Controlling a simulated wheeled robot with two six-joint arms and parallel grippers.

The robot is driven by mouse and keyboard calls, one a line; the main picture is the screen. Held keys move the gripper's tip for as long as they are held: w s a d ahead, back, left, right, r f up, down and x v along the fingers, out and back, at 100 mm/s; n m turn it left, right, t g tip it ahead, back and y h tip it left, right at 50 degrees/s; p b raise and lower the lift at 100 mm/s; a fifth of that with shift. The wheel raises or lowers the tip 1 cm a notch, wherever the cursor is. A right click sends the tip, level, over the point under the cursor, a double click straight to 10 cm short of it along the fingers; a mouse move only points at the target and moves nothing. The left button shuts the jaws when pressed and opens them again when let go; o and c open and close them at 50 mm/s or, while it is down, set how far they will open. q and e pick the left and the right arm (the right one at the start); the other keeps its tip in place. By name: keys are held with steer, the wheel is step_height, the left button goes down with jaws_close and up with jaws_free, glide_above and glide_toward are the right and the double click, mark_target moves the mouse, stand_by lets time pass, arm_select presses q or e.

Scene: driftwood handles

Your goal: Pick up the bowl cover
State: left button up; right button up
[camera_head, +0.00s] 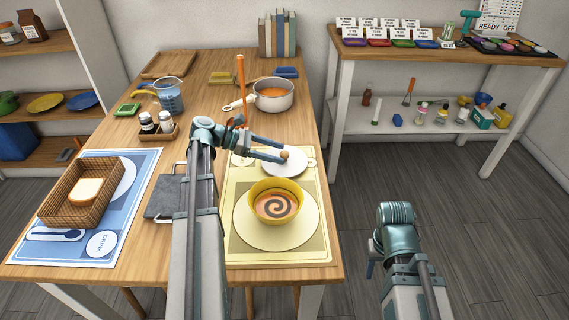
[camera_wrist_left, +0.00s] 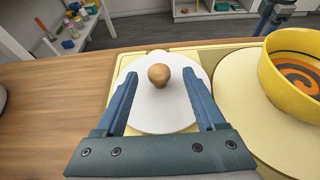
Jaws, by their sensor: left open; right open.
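The bowl cover (camera_head: 291,168) is a white disc with a round wooden knob (camera_wrist_left: 159,75). It lies flat on the upper part of the yellow placemat (camera_head: 235,187), behind the yellow bowl (camera_head: 270,208). The bowl holds orange soup with a dark spiral. My left gripper (camera_head: 285,154) is open over the cover. In the left wrist view its blue fingers (camera_wrist_left: 158,82) stand on either side of the knob, with a gap on both sides. My right gripper (camera_head: 371,262) is open and empty, off the table's right edge; its fingers are mostly hidden.
A saucepan (camera_head: 272,101) with a wooden spoon stands behind the cover. A shaker tray (camera_head: 159,131), dark board (camera_head: 160,197) and bread basket (camera_head: 72,206) are to the left. A side table (camera_head: 440,58) stands at the right, with open floor before it.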

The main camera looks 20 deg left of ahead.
mark_target(285, 153)
arm_select(q)
steer(key=b+x, duration=0.1)
steer(key=x, duration=0.2)
steer(key=shift+w+f, duration=0.1)
steer(key=shift+f, duration=0.05)
jaws_close()
